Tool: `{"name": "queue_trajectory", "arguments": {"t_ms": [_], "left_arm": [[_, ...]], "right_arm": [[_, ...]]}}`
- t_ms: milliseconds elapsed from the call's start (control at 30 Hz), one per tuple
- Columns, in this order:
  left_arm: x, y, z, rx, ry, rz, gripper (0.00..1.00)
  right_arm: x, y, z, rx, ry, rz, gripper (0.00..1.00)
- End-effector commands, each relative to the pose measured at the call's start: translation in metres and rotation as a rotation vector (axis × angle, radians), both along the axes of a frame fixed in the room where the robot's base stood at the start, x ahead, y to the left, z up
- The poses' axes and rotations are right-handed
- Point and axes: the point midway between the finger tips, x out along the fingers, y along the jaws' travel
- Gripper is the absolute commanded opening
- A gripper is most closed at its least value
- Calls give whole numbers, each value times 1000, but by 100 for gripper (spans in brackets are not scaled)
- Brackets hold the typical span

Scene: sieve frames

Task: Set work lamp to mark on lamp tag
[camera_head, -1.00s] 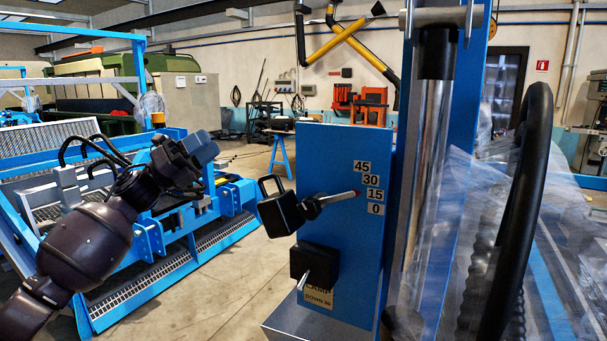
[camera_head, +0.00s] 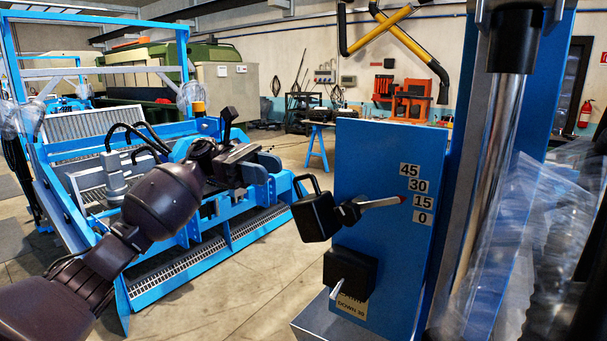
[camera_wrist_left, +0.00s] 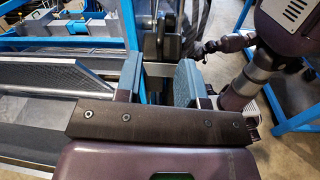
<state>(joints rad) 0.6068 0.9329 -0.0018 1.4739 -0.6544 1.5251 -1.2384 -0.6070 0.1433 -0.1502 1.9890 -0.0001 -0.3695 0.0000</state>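The work lamp (camera_head: 315,217) is a black box with a handle, on the left edge of a blue panel (camera_head: 379,152). My right gripper is not visible.
The black block (camera_head: 350,272) with a silver lever juts from the panel below the lamp. A blue machine frame (camera_head: 190,265) stands behind my left arm. A steel column and clear plastic sheeting (camera_head: 525,230) lie right of the panel. Floor shows between machine and panel.

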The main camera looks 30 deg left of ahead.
Motion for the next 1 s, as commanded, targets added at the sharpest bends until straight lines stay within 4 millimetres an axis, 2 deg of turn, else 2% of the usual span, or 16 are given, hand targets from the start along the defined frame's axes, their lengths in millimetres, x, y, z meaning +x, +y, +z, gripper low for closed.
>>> {"name": "queue_trajectory", "arguments": {"t_ms": [300,500,700,933,1000], "left_arm": [[-4,-55,2,-2,2,-1,36],[-5,-77,1,-1,3,-1,36],[-5,-85,0,-2,3,1,36],[-5,-85,0,-2,3,1,36],[-5,-85,0,-2,3,1,27]], "right_arm": [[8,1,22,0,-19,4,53],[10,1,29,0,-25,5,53],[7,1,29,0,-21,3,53],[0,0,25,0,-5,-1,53],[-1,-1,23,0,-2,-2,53]]}}
